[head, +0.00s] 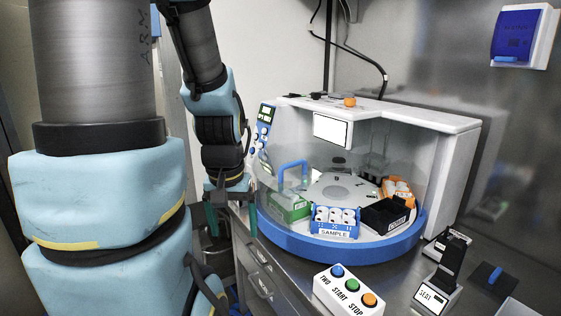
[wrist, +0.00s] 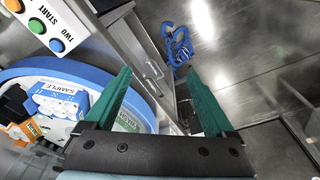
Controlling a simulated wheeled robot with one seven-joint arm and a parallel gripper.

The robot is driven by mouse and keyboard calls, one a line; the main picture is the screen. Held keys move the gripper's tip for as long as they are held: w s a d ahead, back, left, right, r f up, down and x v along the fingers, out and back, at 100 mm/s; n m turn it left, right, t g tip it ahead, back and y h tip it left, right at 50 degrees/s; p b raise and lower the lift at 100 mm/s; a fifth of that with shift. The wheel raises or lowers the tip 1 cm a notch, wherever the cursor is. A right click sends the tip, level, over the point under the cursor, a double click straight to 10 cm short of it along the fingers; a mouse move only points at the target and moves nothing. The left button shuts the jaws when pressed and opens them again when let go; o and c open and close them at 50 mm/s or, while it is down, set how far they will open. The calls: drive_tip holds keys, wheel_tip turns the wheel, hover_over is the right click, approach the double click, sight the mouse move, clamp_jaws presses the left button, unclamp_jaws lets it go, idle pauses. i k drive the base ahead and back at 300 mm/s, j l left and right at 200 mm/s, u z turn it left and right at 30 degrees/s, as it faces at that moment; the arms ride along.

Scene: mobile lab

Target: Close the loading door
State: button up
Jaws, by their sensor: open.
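The loading machine (head: 450,160) is a white cabinet with a clear curved front and a round blue-rimmed base (head: 330,250). A blue handle (head: 293,164) stands at the left of the clear front, on what looks like the loading door. The clear panel's edges are faint, so I cannot tell exactly how far the door covers the opening. My gripper (head: 231,212) hangs at the machine's left side, left of the handle and lower. In the wrist view my gripper (wrist: 158,70) has its two green fingers spread, with nothing between them. The handle is not clear in that view.
Inside are a SAMPLE rack (head: 335,222), a green box (head: 289,207), a black rack (head: 385,216) and an orange rack (head: 398,191). A button box (head: 348,291) and black stand (head: 447,268) are in front. Blue coiled material (wrist: 180,45) lies on the floor.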

sight(276, 148)
drive_tip(key=i+j, duration=0.65)
drive_tip(key=j, duration=0.2)
